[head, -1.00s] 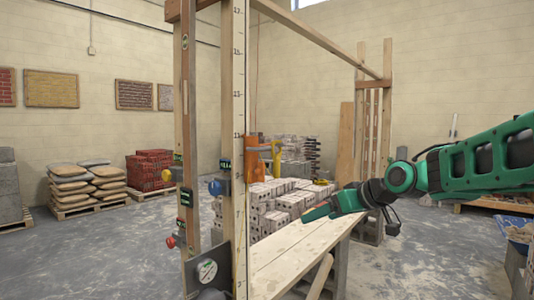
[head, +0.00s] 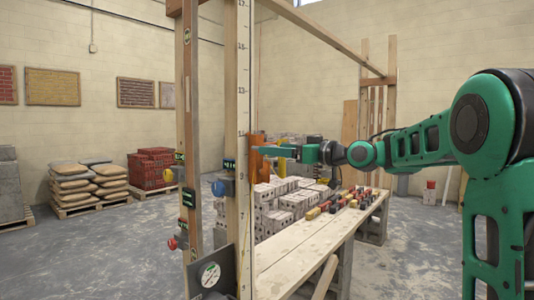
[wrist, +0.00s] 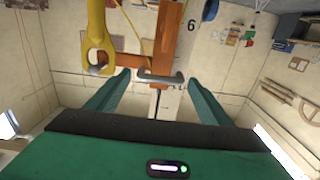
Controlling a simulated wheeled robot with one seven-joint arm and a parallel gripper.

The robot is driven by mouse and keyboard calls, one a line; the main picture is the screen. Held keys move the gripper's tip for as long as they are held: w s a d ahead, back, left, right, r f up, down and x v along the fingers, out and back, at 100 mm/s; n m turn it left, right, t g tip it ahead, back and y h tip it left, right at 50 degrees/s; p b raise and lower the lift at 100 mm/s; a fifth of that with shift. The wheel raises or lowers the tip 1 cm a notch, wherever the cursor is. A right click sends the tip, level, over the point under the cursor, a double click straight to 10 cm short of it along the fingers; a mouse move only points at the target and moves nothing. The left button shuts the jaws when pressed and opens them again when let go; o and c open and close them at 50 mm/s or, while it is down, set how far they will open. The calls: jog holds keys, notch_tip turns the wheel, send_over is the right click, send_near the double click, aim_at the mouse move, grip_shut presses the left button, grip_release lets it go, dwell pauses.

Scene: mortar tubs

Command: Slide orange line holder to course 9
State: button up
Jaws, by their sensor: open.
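The orange line holder (head: 257,138) sits on the numbered upright pole (head: 243,80) in the head view, partly hidden by my gripper. In the wrist view the orange holder (wrist: 169,35) is a vertical piece with an orange side arm, and a grey crossbar lies at its lower end. The pole, with a printed 6 (wrist: 191,20), shows behind it. My gripper (head: 258,151) is open at the holder's height. In the wrist view its fingers (wrist: 158,80) stand apart on either side of the crossbar. I cannot tell whether they touch it.
A yellow hook-like part (wrist: 97,50) hangs left of the holder, near the left finger. A second upright with levels (head: 187,130) stands left of the pole.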

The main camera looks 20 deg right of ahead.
jog(key=shift+x, duration=1.7)
